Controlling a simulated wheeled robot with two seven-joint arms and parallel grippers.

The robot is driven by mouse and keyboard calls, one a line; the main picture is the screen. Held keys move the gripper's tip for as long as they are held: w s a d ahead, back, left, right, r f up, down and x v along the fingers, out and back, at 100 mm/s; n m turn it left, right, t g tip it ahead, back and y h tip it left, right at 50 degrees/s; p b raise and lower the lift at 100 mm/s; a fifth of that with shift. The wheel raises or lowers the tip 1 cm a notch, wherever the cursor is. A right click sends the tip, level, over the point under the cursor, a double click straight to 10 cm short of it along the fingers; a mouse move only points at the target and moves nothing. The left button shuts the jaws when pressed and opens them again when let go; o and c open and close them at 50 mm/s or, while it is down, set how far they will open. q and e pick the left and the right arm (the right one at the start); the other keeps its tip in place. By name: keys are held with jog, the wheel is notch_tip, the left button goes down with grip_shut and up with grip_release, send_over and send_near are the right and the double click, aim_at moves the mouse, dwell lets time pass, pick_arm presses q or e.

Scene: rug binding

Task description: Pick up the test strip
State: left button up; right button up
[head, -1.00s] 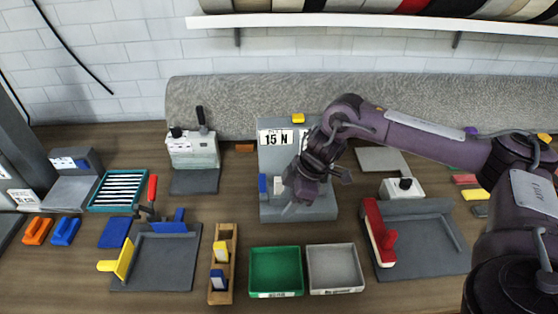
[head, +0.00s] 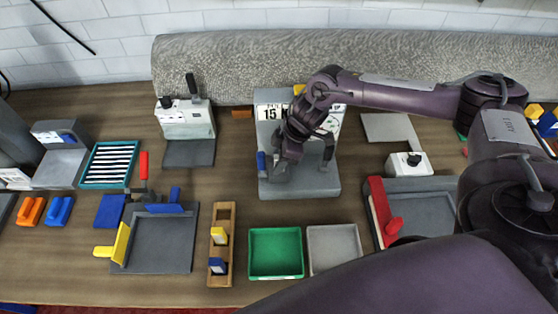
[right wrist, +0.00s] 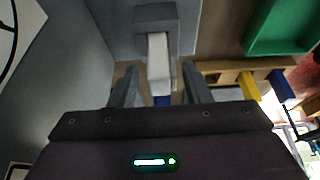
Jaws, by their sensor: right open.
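The grey stand with the "15 N" display (head: 318,186) is at the middle of the bench. My right gripper (head: 301,166) is over its base, pointing down, fingers apart. In the right wrist view a white piece (right wrist: 158,55), probably the test strip, sticks out from a grey block (right wrist: 155,18). It lies between and just beyond the open fingers (right wrist: 160,84), and I see no grip on it. A blue part (right wrist: 163,100) shows below it; a blue part (head: 261,162) also stands at the stand's left in the head view. The gripper hides the strip there. My left gripper is out of view.
A teal tray (head: 132,165) of white strips is at left. A green tray (head: 275,255), a grey tray (head: 335,248) and a wooden holder (head: 221,246) stand in front of the stand. A red-handled fixture (head: 425,212) is at right. The grey roll (head: 240,65) lies behind.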

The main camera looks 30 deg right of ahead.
jog(key=shift+w+a+f, duration=0.15)
jog(key=shift+a+f, duration=0.05)
jog(key=shift+f, duration=0.4)
jog(key=c, duration=0.5)
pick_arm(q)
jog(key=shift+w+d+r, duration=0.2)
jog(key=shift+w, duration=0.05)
pick_arm(e)
grip_shut()
jog(key=shift+r, duration=0.1)
